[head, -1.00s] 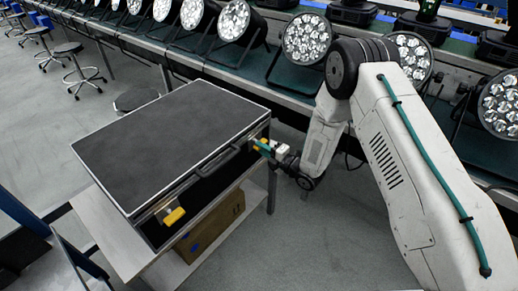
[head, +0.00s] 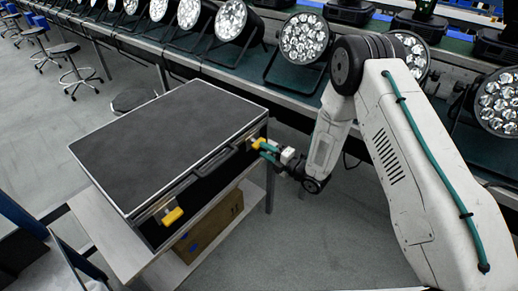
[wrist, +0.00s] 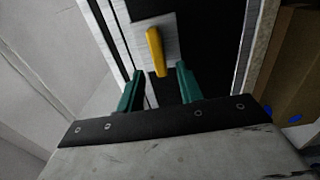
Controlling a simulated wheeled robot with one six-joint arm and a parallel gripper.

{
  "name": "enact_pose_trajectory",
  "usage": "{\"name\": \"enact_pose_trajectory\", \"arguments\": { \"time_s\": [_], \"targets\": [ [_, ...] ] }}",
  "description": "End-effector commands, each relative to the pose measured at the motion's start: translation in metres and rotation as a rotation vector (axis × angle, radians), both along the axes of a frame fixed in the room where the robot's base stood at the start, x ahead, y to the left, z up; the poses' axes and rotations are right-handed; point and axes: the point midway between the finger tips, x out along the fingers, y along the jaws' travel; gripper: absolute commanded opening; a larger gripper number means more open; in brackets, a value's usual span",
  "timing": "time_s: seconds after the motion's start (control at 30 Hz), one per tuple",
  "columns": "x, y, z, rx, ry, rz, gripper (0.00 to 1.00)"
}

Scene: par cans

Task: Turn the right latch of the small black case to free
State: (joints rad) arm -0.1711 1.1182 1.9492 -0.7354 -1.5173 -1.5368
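The small black case (head: 165,140) lies closed on a light stand, its latched front facing my arm. Its right latch (head: 257,143) has a yellow lever on a metal plate. In the wrist view the yellow lever (wrist: 156,50) is slightly tilted, its near end close to the gap between my fingertips. The left latch (head: 172,216), also yellow, sits at the case's near corner. My gripper (head: 266,152) is just off the right latch. In the wrist view its two green fingers (wrist: 158,84) are apart, with nothing clamped between them.
A cardboard box (head: 210,225) stands on the shelf under the case. A long bench (head: 290,92) with several par cans runs behind. Stools (head: 75,70) stand at the far left. The grey floor right of the stand is clear.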

Motion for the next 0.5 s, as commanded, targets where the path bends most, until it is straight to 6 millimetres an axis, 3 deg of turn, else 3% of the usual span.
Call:
{"name": "enact_pose_trajectory", "arguments": {
  "time_s": [0.2, 0.5],
  "targets": [
    [-0.021, -0.028, 0.0, -0.001, 0.001, 0.0, 0.36],
    [-0.029, -0.036, 0.0, 0.0, -0.001, 0.002, 0.36]
  ]
}}
